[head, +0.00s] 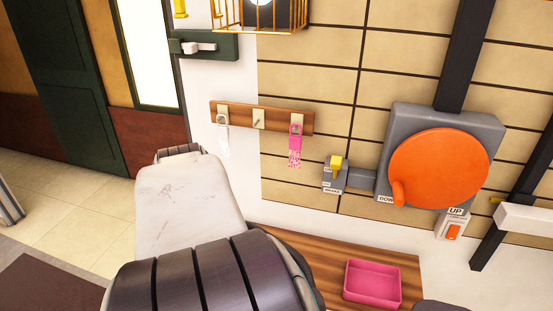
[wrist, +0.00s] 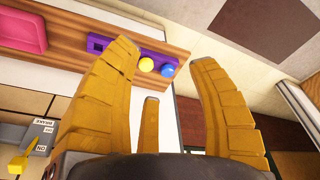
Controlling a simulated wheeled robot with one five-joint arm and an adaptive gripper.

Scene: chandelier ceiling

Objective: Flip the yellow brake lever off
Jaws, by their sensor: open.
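The yellow brake lever (head: 336,162) is on a small grey box (head: 328,183) on the tiled wall, left of the big orange wheel. It points up in the head view. In the wrist view the lever (wrist: 22,161) shows at the lower left edge, beside labels reading BRAKE and ON. My gripper (wrist: 166,62) has its yellow fingers spread, with nothing between them. It is apart from the lever, which lies outside the fingers to the left in the wrist view. My gripper is not visible in the head view, where my arm fills the lower middle.
The orange wheel (head: 436,168) sits right of the lever, with an orange switch (head: 453,232) below it. A wooden shelf (head: 318,257) below holds a pink tray (head: 372,285). A purple strip (wrist: 103,43) with yellow and blue balls is on the shelf. A key rack (head: 272,119) hangs left.

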